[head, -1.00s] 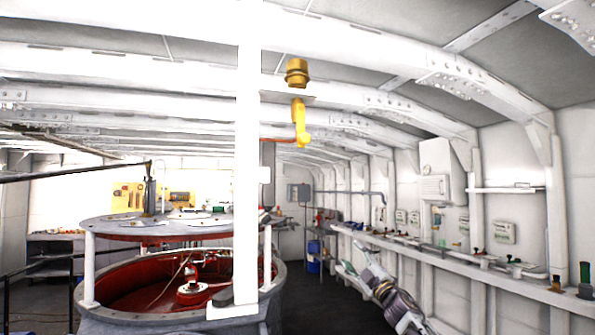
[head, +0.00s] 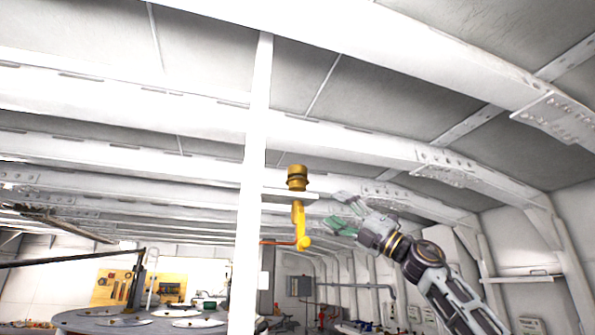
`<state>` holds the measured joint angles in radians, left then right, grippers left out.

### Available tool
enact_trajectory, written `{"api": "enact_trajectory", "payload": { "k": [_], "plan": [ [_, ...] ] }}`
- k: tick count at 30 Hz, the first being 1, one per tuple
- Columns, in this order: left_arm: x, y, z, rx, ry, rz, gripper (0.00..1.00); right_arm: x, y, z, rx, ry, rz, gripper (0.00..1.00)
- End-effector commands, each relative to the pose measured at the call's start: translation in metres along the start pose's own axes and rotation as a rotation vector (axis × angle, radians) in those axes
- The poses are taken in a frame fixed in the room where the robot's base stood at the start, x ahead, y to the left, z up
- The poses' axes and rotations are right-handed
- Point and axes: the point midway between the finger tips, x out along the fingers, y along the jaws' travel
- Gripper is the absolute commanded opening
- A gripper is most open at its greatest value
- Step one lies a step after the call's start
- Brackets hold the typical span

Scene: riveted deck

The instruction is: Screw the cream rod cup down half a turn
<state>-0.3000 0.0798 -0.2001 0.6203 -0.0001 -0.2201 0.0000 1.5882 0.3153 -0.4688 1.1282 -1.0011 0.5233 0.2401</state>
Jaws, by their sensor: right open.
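A brass-yellow ribbed cup (head: 297,178) sits upright on a small white bracket (head: 284,194) at the white post. A yellow handle-like fitting (head: 299,225) hangs below the bracket. I see no cup that is clearly cream, so I cannot tell whether this is the rod cup. My right gripper (head: 336,210) is raised to the right of the brass cup, a little lower in the picture. Its greenish fingers are spread, pointing left, with nothing between them. It appears apart from the cup. My left gripper is out of view.
The white post (head: 250,200) stands just left of the bracket. Ribbed ceiling beams (head: 380,150) cross above. A round grey table top (head: 150,321) is at lower left, with a yellow tool board (head: 140,287) behind. Open air lies between gripper and bracket.

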Motion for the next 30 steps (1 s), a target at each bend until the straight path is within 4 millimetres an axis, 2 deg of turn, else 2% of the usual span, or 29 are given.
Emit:
{"api": "enact_trajectory", "payload": {
  "k": [1, 6, 12, 15, 21, 30],
  "plan": [
    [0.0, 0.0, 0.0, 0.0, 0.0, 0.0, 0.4, 0.007, 0.024, -0.006, -0.039, 0.022, 0.01, 0.6],
    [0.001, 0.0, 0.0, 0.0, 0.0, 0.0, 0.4, 0.024, 0.088, -0.032, -0.165, 0.099, 0.024, 0.6],
    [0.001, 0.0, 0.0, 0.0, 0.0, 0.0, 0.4, 0.036, 0.15, -0.072, -0.332, 0.2, 0.006, 0.6],
    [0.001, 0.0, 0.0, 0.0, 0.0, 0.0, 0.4, 0.039, 0.171, -0.095, -0.426, 0.257, -0.028, 0.6],
    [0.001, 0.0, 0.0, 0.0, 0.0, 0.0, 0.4, 0.037, 0.193, -0.135, -0.613, 0.358, -0.141, 0.6],
    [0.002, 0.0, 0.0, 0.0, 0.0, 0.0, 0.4, 0.021, 0.202, -0.168, -0.872, 0.429, -0.385, 0.6]
  ]
}}
